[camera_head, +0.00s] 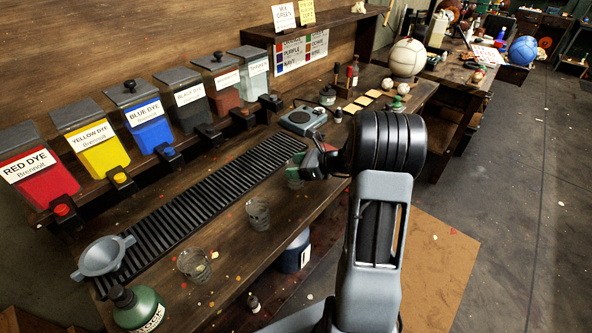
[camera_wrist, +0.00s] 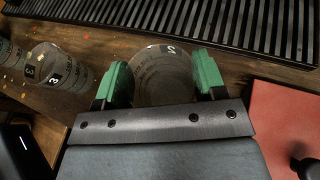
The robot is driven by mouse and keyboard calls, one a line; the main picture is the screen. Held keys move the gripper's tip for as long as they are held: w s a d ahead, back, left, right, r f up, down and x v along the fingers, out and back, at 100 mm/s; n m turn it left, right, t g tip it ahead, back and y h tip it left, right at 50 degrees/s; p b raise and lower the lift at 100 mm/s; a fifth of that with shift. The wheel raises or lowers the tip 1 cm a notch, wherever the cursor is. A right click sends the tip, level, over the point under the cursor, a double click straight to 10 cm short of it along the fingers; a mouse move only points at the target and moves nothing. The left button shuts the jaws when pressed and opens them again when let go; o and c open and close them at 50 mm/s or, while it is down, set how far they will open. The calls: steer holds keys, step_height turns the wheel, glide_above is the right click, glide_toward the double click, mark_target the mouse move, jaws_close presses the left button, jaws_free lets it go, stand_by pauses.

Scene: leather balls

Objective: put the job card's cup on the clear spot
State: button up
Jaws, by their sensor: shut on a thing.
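My gripper (camera_head: 300,170) is over the bench beside the black slatted drain strip. In the wrist view its green-padded fingers (camera_wrist: 157,82) are shut on a clear cup with a label that looks like an upside-down 2 (camera_wrist: 162,85). In the head view that cup is mostly hidden by my gripper. A clear cup marked 3 (camera_wrist: 60,72) stands apart to its left in the wrist view, with another cup (camera_wrist: 8,65) at the edge. Two clear cups, one nearer (camera_head: 193,266) and one farther (camera_head: 257,213), stand on the bench in the head view. I cannot tell which spot is the clear one.
Dye dispensers, including red (camera_head: 35,170) and blue (camera_head: 150,122), line the back. The drain strip (camera_head: 200,205) runs before them. Small cards (camera_head: 283,17) stand on the shelf.

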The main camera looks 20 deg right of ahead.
steer(key=shift+f, duration=0.9)
steer(key=shift+f, duration=0.2)
steer(key=o, duration=0.9)
steer(key=shift+r, duration=0.15)
